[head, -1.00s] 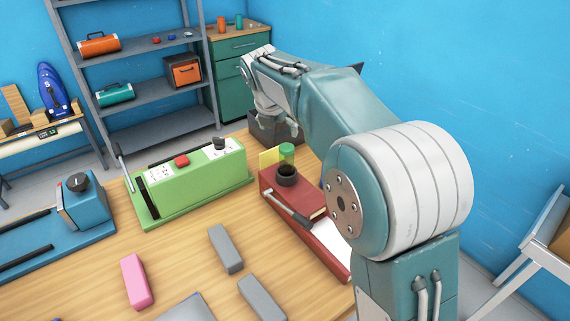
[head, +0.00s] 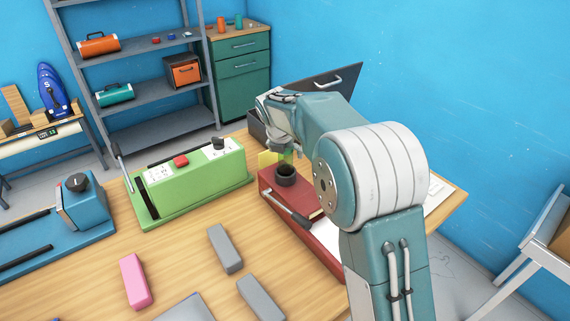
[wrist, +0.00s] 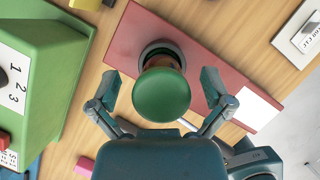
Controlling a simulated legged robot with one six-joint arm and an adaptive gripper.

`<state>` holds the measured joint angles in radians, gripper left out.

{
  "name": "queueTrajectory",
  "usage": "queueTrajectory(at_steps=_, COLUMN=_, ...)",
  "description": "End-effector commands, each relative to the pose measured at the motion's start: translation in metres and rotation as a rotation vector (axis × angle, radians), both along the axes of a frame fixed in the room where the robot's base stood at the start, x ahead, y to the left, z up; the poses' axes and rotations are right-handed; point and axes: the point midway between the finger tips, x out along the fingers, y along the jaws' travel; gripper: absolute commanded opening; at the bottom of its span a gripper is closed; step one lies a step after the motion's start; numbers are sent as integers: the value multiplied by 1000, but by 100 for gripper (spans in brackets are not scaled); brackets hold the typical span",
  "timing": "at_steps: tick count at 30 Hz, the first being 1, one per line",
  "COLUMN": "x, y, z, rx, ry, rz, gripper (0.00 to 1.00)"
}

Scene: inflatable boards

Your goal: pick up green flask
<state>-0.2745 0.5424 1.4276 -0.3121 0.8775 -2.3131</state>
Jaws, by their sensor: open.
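The green flask (wrist: 162,97) shows from above in the wrist view, with a round green top and an orange-brown part under it. It is over the dark round holder (wrist: 160,50) on the red device (wrist: 122,40); I cannot tell how deep it sits. My gripper (wrist: 160,82) is open, with one finger on each side of the flask and gaps between. In the head view my gripper (head: 283,148) is above the red device (head: 268,182), and the flask is mostly hidden there. The dark holder (head: 286,175) shows below it.
The green machine (head: 190,178) stands left of the red device. A dark box (head: 256,126) and a dark panel with a handle (head: 325,80) are behind my gripper. Grey blocks (head: 225,248) and a pink block (head: 135,280) lie on the table, with bare wood between them.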

Motion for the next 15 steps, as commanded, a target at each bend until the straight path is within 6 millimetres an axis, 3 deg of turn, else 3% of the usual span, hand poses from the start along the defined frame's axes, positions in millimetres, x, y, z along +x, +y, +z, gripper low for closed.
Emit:
queueTrajectory(at_steps=4, x=0, y=0, z=0, rx=0, ry=0, rz=0, gripper=100)
queueTrajectory(at_steps=5, x=0, y=0, z=0, rx=0, ry=0, rz=0, gripper=96)
queueTrajectory(at_steps=9, x=0, y=1, z=0, rx=0, ry=0, rz=0, gripper=33)
queueTrajectory(at_steps=11, x=0, y=1, z=0, rx=0, ry=0, rz=0, gripper=7)
queueTrajectory(at_steps=15, x=0, y=1, z=0, rx=0, ry=1, rz=0, gripper=6)
